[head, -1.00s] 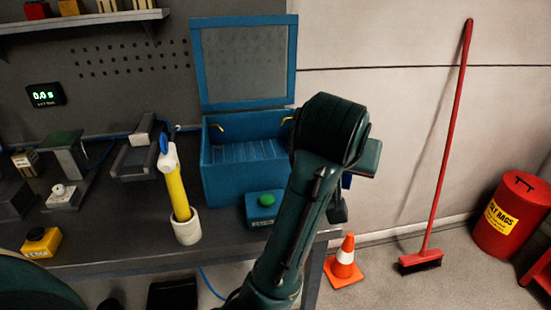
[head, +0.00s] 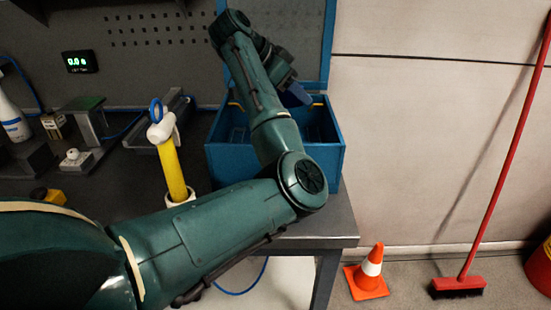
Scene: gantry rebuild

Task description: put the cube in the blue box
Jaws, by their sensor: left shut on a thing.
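The blue box (head: 332,155) stands on the dark workbench with its lid (head: 327,45) raised behind it. My left arm reaches in from the left and crosses in front of the box. My left gripper (head: 287,82) is above the back of the box opening, below the wrist. It is shut on a small blue thing (head: 300,94), which seems to be the cube; only part of it shows. The arm hides much of the box's inside and front. My right gripper is not in view.
A yellow tool (head: 172,172) with a white head stands in a white holder left of the box. A grey metal fixture (head: 143,137) is behind it. An orange cone (head: 368,272) and a red broom (head: 490,205) are on the floor right of the bench (head: 318,232).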

